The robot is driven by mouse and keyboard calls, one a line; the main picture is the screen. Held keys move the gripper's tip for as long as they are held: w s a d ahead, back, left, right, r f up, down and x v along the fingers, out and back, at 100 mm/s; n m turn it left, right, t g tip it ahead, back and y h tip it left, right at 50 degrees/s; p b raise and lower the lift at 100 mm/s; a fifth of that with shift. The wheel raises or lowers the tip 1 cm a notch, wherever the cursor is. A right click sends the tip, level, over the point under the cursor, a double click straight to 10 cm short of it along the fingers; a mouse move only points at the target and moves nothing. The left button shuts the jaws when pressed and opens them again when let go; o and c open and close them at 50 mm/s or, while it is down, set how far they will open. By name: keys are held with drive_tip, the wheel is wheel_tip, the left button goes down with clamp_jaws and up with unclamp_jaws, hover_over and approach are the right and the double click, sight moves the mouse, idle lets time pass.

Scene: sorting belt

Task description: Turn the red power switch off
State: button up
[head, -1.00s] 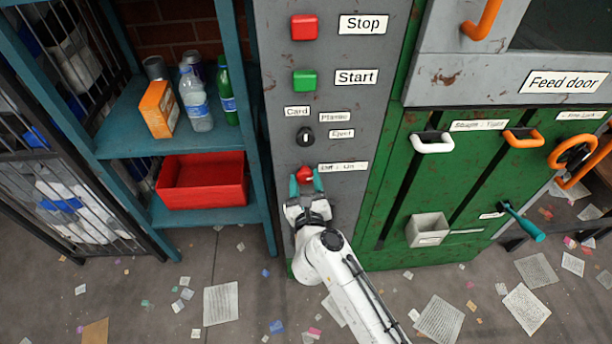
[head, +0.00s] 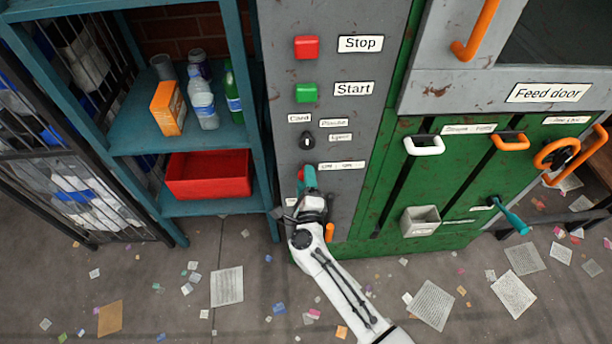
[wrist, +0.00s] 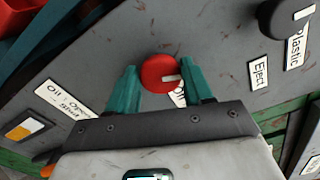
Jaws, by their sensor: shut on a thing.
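The red power switch (wrist: 158,72) is a round red knob with a white mark, set on the grey control panel. In the wrist view it sits between the two teal fingers of my gripper (wrist: 160,88). The white mark points to the right in that view, towards a label partly hidden by the knob and a finger. In the head view my gripper (head: 307,182) is shut on the knob, with its fingers almost one behind the other, and only a small red part (head: 301,174) shows. The switch label (head: 341,166) is too small to read surely.
Above are a black selector knob (head: 307,139), the green Start button (head: 306,93) and the red Stop button (head: 306,47). Left stands a teal shelf with a red bin (head: 208,174). Right are green panels with a white handle (head: 424,146). Paper scraps litter the floor.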

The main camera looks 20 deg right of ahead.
drive_tip(key=shift+f+n+p, duration=0.1)
drive_tip(key=shift+n+p, duration=0.7)
drive_tip(key=shift+n, duration=1.2)
drive_tip(key=shift+a, duration=0.1)
drive_tip(key=o, duration=1)
drive_tip(key=shift+s, duration=0.1)
drive_tip(key=v, duration=1)
drive_tip(key=shift+s+a+p, duration=0.1)
drive_tip(key=shift+s+p, duration=0.2)
drive_tip(key=shift+p, duration=0.1)
